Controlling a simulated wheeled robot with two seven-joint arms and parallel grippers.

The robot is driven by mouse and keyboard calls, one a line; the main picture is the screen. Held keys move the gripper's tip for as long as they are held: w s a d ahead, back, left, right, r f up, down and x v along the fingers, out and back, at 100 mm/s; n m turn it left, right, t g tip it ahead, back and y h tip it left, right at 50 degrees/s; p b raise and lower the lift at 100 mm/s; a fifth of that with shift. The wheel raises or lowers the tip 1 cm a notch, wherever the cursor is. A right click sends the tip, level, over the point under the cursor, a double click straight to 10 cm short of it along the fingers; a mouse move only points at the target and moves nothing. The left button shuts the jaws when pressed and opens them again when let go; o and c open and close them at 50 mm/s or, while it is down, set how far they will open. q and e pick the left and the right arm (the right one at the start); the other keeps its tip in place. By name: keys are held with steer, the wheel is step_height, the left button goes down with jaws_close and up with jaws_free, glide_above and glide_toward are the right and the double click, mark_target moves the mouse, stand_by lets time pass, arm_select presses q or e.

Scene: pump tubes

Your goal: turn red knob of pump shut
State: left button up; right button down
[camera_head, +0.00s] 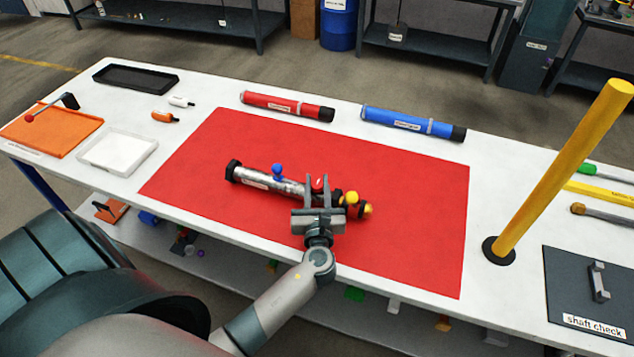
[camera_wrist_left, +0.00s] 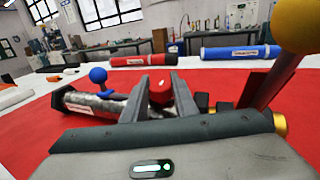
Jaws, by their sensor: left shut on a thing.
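The pump (camera_head: 268,181) is a silver cylinder with black ends, lying on the red mat (camera_head: 405,190). It carries a blue knob (camera_head: 278,170), a red knob (camera_head: 318,184) and a yellow knob (camera_head: 351,198), with a brass tip (camera_head: 368,209) at its right end. My left gripper (camera_head: 318,180) reaches over the pump from the near side, shut on the red knob. In the left wrist view the red knob (camera_wrist_left: 160,86) sits between the two fingers (camera_wrist_left: 163,96). The blue knob (camera_wrist_left: 98,76) is to their left and the yellow ball (camera_wrist_left: 302,24) is large at upper right. My right gripper is not in view.
A red tube (camera_head: 285,106) and a blue tube (camera_head: 412,122) lie behind the mat. A yellow post (camera_head: 560,170) stands upright at right, near a dark shaft check plate (camera_head: 570,285). White (camera_head: 118,152), orange (camera_head: 50,130) and black (camera_head: 135,77) trays lie at left.

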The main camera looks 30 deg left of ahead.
arm_select(q)
steer(key=shift+n+g+y, duration=0.5)
steer(key=shift+y, duration=0.1)
steer(key=o, duration=1.1)
steer(key=shift+c, duration=0.2)
steer(key=shift+s, duration=0.1)
